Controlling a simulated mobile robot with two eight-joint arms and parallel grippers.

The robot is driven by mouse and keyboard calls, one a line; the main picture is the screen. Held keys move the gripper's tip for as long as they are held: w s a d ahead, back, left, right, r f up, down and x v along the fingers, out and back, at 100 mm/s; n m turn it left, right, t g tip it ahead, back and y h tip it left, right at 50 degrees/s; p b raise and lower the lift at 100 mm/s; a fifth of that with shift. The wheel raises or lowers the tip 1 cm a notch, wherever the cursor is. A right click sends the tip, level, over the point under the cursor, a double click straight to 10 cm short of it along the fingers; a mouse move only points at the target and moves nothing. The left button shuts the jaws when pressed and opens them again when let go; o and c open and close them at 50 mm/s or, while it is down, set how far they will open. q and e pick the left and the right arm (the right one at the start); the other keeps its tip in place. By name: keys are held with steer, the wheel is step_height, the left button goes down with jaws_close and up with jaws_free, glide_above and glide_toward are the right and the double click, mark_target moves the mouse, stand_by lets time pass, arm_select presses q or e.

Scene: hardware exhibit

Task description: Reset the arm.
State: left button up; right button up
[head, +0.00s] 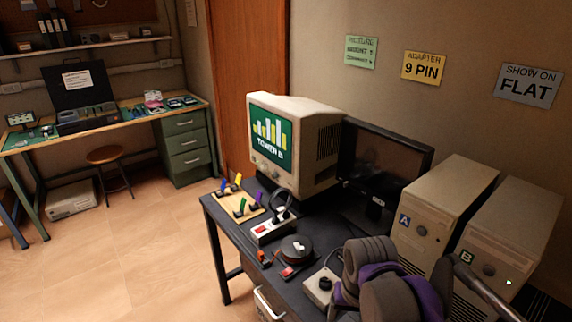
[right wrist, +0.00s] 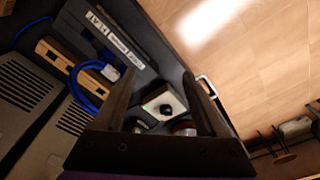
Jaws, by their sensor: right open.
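My right arm (head: 385,280), grey and purple, reaches in at the lower right of the head view, over the near end of the dark desk (head: 235,232). Its gripper fingers cannot be made out there. In the right wrist view my right gripper (right wrist: 160,30) is open, with two dark fingers spread apart and nothing held between them. Beyond the fingers is a small pale box with a black knob (right wrist: 166,104), apart from them. It also shows in the head view (head: 320,288), beside my arm. My left gripper is not in view.
A CRT monitor (head: 292,140), a dark flat screen (head: 385,160) and towers A (head: 440,205) and B (head: 510,230) crowd the desk. A power strip (head: 273,226) and cable reel (head: 296,249) lie in front. A blue cable (right wrist: 85,75) shows below my wrist.

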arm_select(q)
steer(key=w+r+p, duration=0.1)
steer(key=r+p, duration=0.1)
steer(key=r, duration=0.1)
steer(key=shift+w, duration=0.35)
arm_select(e)
steer(key=s+d+f+n+t, duration=0.1)
steer(key=s+d+f+t, duration=0.3)
steer(key=s, duration=0.6)
steer(key=shift+s+d+f, duration=0.15)
steer(key=shift+d+f, duration=0.2)
steer(key=shift+f, duration=0.55)
